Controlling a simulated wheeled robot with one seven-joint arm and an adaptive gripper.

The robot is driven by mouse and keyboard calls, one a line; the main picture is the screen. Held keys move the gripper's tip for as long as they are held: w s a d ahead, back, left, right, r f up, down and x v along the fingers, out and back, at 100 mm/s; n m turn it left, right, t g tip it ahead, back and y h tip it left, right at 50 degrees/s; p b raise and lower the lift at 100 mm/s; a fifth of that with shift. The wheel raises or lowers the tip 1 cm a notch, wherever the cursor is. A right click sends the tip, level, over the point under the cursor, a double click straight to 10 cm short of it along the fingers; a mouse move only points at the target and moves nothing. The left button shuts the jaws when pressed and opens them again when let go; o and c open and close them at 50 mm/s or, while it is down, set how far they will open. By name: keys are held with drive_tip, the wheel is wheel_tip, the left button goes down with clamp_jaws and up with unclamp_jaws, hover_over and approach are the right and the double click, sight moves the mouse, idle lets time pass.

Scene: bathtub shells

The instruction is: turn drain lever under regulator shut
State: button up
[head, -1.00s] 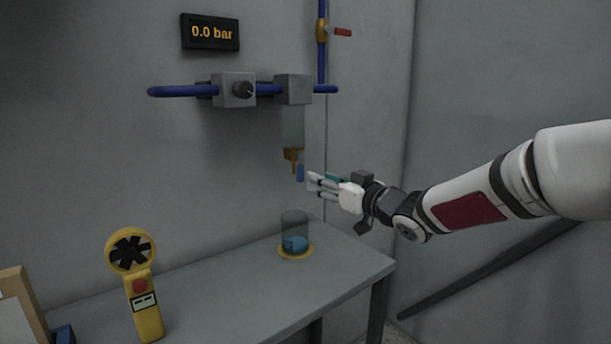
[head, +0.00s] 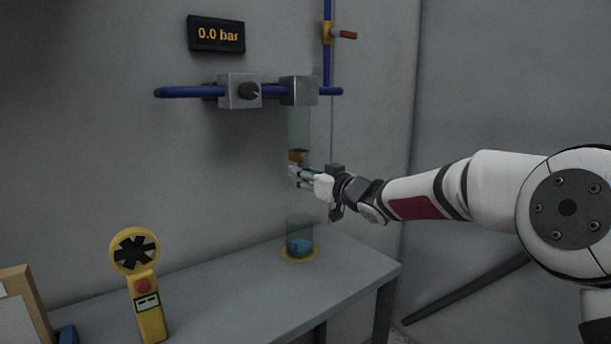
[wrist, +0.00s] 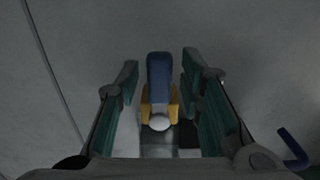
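The regulator (head: 228,98) is a grey block with a dark knob on a blue pipe. Beside it, a second grey block (head: 299,91) carries a clear bowl (head: 299,125) with a brass drain fitting (head: 297,156) at its bottom. My gripper (head: 292,175) is at this fitting and hides the lever in the head view. In the wrist view the blue drain lever (wrist: 159,72) stands between my two open fingers (wrist: 160,78), with a gap on each side. The brass-yellow fitting (wrist: 173,108) shows just below it.
A clear cup with blue contents (head: 299,246) stands on a yellow ring on the table (head: 220,285) below. A display (head: 216,34) reads 0.0 bar. A red-handled valve (head: 346,35) is above right.

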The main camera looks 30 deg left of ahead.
clamp_jaws()
drive_tip(key=shift+w, duration=0.1)
drive_tip(key=shift+w+d+r+n, duration=0.2)
drive_tip(key=shift+w+n, duration=0.25)
drive_tip(key=shift+n, duration=1)
drive_tip(key=shift+w+d+r+n, duration=0.2)
drive_tip(key=shift+w+n, duration=0.2)
drive_tip(key=shift+n, duration=1.1)
drive_tip(key=shift+w+d+r+n, duration=0.2)
drive_tip(key=shift+w+n, duration=0.25)
drive_tip(key=shift+n, duration=1)
drive_tip(key=shift+o, duration=1.4)
unclamp_jaws()
